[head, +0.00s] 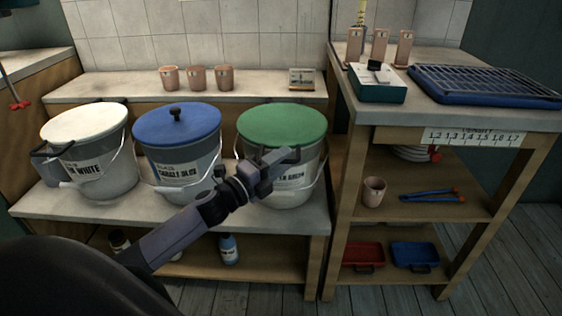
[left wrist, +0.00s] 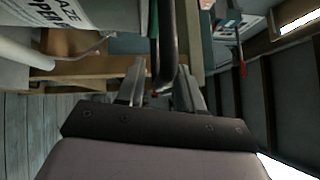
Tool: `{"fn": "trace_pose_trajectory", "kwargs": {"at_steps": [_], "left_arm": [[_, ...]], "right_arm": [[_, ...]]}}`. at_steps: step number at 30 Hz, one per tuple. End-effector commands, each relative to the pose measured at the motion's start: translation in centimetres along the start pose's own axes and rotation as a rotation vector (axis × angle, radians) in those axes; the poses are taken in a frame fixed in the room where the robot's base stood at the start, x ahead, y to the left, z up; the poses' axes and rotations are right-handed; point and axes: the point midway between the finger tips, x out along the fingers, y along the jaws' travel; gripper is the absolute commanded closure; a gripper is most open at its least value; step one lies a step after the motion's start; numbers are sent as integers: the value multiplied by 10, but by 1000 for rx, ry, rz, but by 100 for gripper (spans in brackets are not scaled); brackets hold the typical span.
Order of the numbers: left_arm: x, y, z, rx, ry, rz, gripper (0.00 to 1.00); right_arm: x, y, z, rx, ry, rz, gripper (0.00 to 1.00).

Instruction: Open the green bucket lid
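The green lid (head: 282,125) lies flat and closed on the right-hand bucket (head: 296,183). In the left wrist view, the labelled bucket side (left wrist: 95,14) and a thin strip of the green rim (left wrist: 153,18) show at upper left. My left gripper (head: 279,162) is at the front of this bucket, just below the lid's rim. In the left wrist view its fingers (left wrist: 160,88) are apart, with a dark curved bar (left wrist: 167,40) beside the green rim reaching between them. A gap shows beside the bar; contact cannot be told. My right gripper is not in view.
A blue-lidded bucket (head: 177,150) and a white-lidded bucket (head: 90,160) stand to the left on the bench. Small clay cups (head: 196,78) stand on the ledge behind. A taller wooden table (head: 450,118) rises close on the right.

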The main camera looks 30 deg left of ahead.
Motion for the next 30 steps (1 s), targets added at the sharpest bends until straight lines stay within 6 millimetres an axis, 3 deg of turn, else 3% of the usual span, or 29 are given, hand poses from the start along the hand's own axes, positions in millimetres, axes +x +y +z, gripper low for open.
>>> {"fn": "trace_pose_trajectory", "kwargs": {"at_steps": [10,11,14,23,30], "left_arm": [[3,0,0,-1,0,1,64],[3,0,0,-1,0,1,67],[3,0,0,-1,0,0,100],[3,-2,1,-4,0,3,100],[4,-18,10,-27,1,29,100]], "right_arm": [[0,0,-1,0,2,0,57],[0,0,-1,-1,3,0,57],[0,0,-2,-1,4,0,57],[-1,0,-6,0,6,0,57],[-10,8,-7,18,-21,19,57]]}}
